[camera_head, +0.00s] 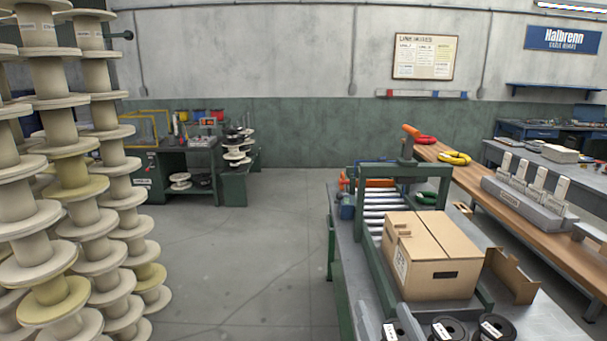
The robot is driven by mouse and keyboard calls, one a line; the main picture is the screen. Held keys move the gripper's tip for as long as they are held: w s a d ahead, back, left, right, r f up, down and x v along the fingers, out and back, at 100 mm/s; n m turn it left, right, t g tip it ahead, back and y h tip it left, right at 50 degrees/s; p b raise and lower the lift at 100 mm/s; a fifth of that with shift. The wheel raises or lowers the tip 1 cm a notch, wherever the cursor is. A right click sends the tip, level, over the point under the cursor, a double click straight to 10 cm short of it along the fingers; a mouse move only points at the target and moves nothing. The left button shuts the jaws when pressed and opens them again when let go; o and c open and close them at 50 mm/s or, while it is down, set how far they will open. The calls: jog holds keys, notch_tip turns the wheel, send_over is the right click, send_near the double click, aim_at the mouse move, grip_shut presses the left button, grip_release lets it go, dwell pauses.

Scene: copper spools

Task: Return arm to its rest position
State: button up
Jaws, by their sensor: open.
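A closed cardboard box (440,262) with a dark handle slot sits on the bench at the lower right, by a roller conveyor (383,200). Several black spools (447,328) with white labels stand at the bench's front, partly cut off by the lower picture edge.
Tall stacks of cream spools (70,180) fill the left side. A green frame (400,172) stands over the rollers. A wooden bench (520,205) with yellow and red coils runs along the right. The grey floor (240,250) in the middle is clear.

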jog(key=s+d+f+g, duration=0.1)
jog(key=s+d+f, duration=0.1)
jog(key=s, duration=1.1)
jog(key=s+d+f+n+g+h, duration=0.1)
jog(key=s+f, duration=0.4)
jog(key=s, duration=0.8)
jog(key=s+d+f+g+h, duration=0.1)
jog(key=s+d+f+g, duration=0.1)
jog(key=s, duration=1.1)
jog(key=shift+s+d+f+n, duration=0.35)
jog(key=shift+d+f+n, duration=0.1)
jog(key=shift+f, duration=0.35)
